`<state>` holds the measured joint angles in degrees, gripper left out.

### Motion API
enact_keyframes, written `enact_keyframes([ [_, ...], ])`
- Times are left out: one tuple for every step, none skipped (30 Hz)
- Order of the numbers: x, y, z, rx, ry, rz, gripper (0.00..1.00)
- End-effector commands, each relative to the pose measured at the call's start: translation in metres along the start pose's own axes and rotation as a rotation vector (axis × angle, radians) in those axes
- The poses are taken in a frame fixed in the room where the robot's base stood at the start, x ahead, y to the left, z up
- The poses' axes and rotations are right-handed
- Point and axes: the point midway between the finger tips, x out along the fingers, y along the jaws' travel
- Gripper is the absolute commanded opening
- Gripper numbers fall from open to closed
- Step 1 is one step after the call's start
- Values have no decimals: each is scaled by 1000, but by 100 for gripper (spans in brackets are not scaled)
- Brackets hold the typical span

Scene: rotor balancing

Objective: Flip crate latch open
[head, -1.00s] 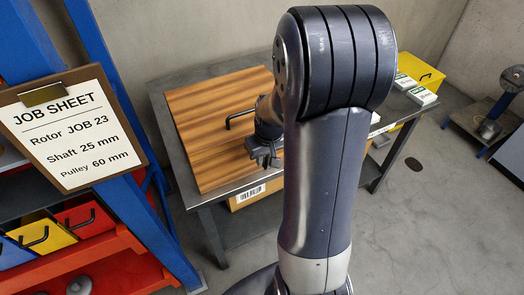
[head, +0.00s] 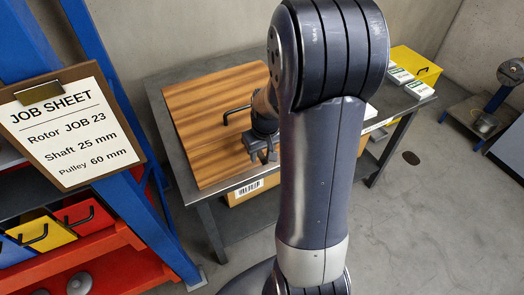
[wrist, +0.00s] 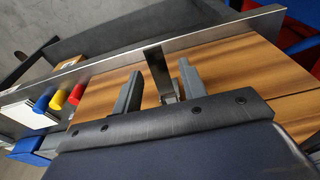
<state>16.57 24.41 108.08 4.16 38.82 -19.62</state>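The wooden crate (head: 196,105) is a striped brown box top on the metal workbench (head: 190,186), with a black handle (head: 237,111) on it. My gripper (head: 262,157) is over the crate's front right part, beyond my raised arm. In the wrist view the two grey fingers (wrist: 160,88) are apart, with a dark metal bar (wrist: 158,72), which looks like the latch, between them. I see gaps beside the bar, and it does not look clamped. The bar stands near the metal edge strip (wrist: 220,30). The latch cannot be made out in the head view.
A job sheet (head: 68,122) hangs on the blue rack at left, above coloured bins (head: 85,217). A yellow box (head: 416,64) and white boxes (head: 420,90) are on the bench's right. A barcoded box (head: 252,190) sits below the front edge.

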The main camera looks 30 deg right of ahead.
Motion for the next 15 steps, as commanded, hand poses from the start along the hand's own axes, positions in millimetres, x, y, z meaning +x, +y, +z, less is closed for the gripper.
enact_keyframes([
  [0, 0, 0, 0, 0, 0, 40],
  [-1, 0, 0, 0, 1, 0, 40],
  [-2, 0, 0, 0, 2, 1, 40],
  [-4, 0, 0, 0, 2, 1, 40],
  [-6, 0, 0, 0, 2, 1, 40],
  [-10, 0, -1, 0, 2, 1, 40],
  [-14, 0, -1, 0, 4, 1, 40],
  [-18, 0, -1, 0, 4, 1, 40],
  [-23, 0, -1, 0, 5, 2, 40],
  [-28, 0, -1, 0, 5, 2, 40],
  [-34, 0, -1, 0, 6, 2, 40],
  [-41, 0, -1, -1, 7, 2, 40],
  [-47, 0, -1, -1, 6, 2, 40],
  [-52, 0, -1, -1, 7, 3, 40],
  [-59, 0, -1, -1, 6, 2, 40],
])
